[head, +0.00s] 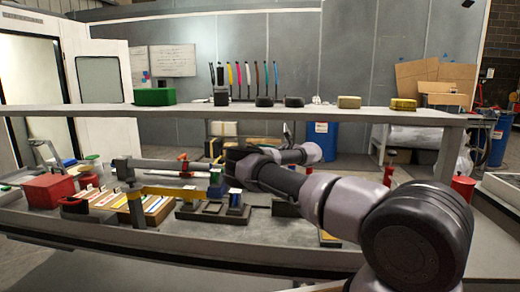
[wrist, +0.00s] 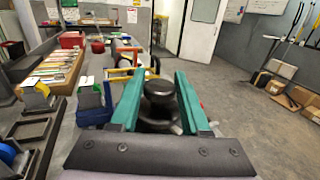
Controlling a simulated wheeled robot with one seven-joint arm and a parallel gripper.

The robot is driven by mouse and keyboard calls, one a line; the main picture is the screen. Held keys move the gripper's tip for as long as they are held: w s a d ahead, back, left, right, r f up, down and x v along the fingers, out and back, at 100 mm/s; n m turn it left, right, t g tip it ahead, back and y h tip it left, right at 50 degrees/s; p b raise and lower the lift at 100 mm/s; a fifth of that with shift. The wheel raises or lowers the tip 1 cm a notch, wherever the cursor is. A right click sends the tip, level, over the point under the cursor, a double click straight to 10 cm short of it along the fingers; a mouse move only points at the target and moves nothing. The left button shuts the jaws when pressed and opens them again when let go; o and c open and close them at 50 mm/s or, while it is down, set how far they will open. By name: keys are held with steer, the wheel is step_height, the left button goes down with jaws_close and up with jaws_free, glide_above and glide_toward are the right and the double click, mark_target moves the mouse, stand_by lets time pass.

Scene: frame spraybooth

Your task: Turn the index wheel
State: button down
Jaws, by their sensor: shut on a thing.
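In the wrist view, my gripper (wrist: 159,78) has its two teal fingers on either side of a black round knob (wrist: 158,98), with its stepped top showing between them. The knob appears to belong to the index wheel, but the rest of the wheel is hidden behind the fingers and the dark palm. The finger contact is low and partly covered. In the head view, my arm reaches left across the bench, and its dark links hide most of the gripper and the knob.
A yellow arm (head: 176,191) on a grey post, a red box (head: 47,190) and a striped card tray (head: 153,207) stand left on the bench. A shelf (head: 320,113) runs above it. In the wrist view, open floor (wrist: 235,85) lies to the right.

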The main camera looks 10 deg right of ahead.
steer(key=shift+n+g+y, duration=0.5)
steer(key=shift+n+g, duration=0.1)
steer(key=shift+g, duration=0.2)
steer(key=shift+c, duration=1.9)
jaws_free()
